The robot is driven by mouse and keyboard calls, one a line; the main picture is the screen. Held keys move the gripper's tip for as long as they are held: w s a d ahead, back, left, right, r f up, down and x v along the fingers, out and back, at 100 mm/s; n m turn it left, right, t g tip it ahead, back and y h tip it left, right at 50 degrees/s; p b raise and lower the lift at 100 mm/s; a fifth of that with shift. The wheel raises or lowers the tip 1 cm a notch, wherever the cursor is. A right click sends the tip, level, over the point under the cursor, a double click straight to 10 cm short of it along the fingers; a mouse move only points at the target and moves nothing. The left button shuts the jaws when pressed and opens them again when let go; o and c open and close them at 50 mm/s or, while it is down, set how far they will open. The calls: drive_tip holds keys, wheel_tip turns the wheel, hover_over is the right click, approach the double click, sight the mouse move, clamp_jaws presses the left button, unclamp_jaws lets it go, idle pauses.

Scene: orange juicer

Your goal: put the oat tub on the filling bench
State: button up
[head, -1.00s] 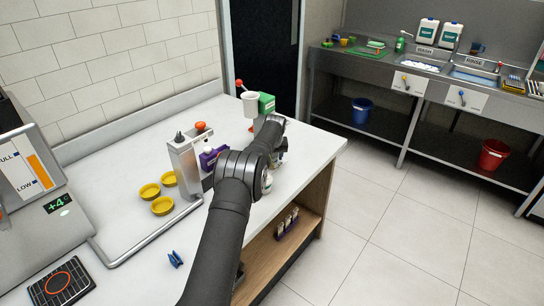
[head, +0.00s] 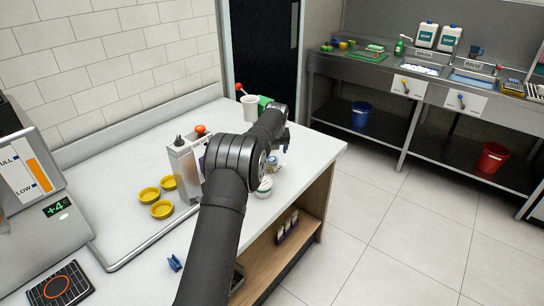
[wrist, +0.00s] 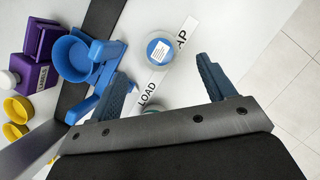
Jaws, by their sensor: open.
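A round clear tub with a blue top and a white label (wrist: 160,50) stands on the white worktop (wrist: 220,20), just beyond and between my fingertips in the wrist view. Its lettering is too small to read, so I cannot confirm that it is the oat tub. In the head view a small white tub (head: 264,188) stands near the worktop's right edge, below my arm. My gripper (wrist: 161,72) is open with nothing between its fingers; in the head view it (head: 284,142) is partly hidden by my arm. I cannot tell which surface is the filling bench.
A blue cup-shaped holder (wrist: 72,58) stands close to my left finger. Purple cartons (wrist: 32,72) and yellow bowls (wrist: 17,110) are farther left. A white strip with black lettering (wrist: 150,88) runs under the tub. A white cup (head: 250,108) stands at the worktop's far end.

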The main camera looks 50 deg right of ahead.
sight(272, 159)
drive_tip(key=shift+v, duration=2.25)
drive_tip(key=shift+f, duration=0.1)
drive_tip(key=x, duration=1.2)
drive_tip(key=shift+w+f, duration=0.1)
drive_tip(key=shift+f, duration=0.2)
drive_tip(key=shift+r, duration=1.55)
drive_tip(key=shift+f, duration=0.1)
